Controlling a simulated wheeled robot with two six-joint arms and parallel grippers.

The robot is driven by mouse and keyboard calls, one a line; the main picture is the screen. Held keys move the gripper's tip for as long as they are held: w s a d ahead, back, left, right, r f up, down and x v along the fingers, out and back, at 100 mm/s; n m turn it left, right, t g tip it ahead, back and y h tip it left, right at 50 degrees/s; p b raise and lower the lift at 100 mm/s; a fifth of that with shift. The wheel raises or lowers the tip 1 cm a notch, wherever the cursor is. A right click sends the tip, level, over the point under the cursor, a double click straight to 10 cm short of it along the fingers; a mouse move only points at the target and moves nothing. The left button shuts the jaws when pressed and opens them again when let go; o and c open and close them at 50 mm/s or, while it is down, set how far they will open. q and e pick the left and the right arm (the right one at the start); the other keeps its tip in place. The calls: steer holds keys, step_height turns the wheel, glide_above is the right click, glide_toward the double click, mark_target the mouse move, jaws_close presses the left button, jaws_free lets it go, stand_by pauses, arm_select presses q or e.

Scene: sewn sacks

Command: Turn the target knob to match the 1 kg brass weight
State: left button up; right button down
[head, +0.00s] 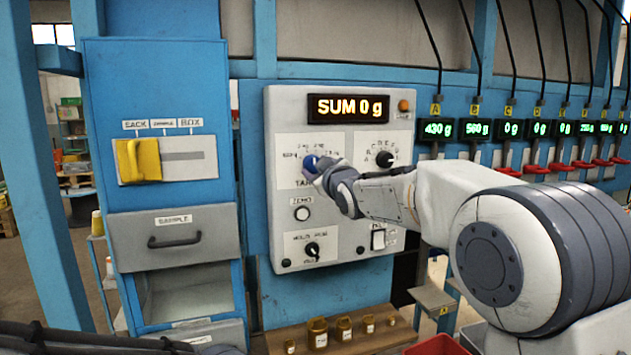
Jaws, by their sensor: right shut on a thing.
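My right gripper (318,172) reaches in from the right and is shut on the blue target knob (309,162), at the panel's left dial. The gripper covers part of the dial markings, so the knob's setting cannot be read. Several brass weights stand on a wooden shelf below the panel; the largest (318,333) is near its left part. Their labels are too small to read, so I cannot tell which is 1 kg. My left gripper is not in view.
A second black selector knob (386,158) sits right of the target dial. Below are a zero button (302,214) and another knob (312,250). A blue cabinet with a yellow slider (138,160) stands left. A red bin (437,346) is low at the right.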

steer(key=shift+n+b, duration=1.15)
steer(key=shift+n, duration=0.45)
steer(key=shift+c, duration=1.2)
jaws_free()
steer(key=b+v, duration=0.3)
steer(key=v, duration=0.7)
steer(key=shift+s, duration=0.3)
